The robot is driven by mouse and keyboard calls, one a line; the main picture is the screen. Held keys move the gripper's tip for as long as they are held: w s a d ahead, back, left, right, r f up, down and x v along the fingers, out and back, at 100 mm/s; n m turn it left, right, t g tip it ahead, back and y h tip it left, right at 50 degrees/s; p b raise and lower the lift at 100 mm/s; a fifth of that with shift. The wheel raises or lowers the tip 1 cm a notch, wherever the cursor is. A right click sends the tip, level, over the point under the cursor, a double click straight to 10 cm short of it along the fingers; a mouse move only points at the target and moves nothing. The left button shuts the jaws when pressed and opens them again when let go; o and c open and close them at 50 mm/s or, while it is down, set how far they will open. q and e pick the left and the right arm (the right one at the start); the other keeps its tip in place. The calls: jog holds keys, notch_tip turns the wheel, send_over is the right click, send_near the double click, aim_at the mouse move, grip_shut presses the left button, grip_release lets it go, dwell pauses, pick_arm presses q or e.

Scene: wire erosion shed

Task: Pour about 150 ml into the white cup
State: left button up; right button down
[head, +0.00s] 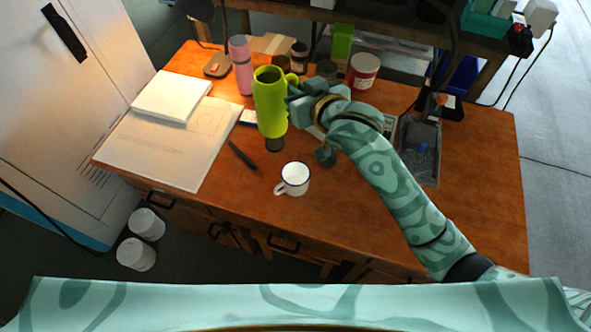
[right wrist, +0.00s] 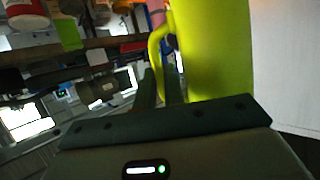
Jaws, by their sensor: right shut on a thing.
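A lime green jug (head: 270,104) is in my right gripper (head: 297,98), which is shut on the handle at its right side. The jug looks roughly upright, and what is inside it does not show. In the right wrist view the jug's wall (right wrist: 212,50) and handle (right wrist: 158,62) are close to the fingers (right wrist: 160,92). My left gripper is not in view.
Papers (head: 150,150) and a white pad (head: 172,97) lie at the left. A black pen-like object (head: 243,155) lies left of the cup. A pink bottle (head: 241,66), a red-and-white can (head: 362,74) and several jars stand behind. A grey tray (head: 418,150) is at the right. The front right table is clear.

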jog(key=w+f+n+g+y+p, duration=0.2)
jog(key=w+f, duration=0.2)
jog(key=f, duration=0.5)
jog(key=w+d+f+b, duration=0.4)
jog(key=d+f, duration=0.7)
jog(key=d, duration=0.1)
jog(key=shift+w+f, duration=0.15)
jog(key=shift+f, duration=0.1)
jog(key=shift+r+t, duration=0.1)
jog(key=shift+t, duration=0.2)
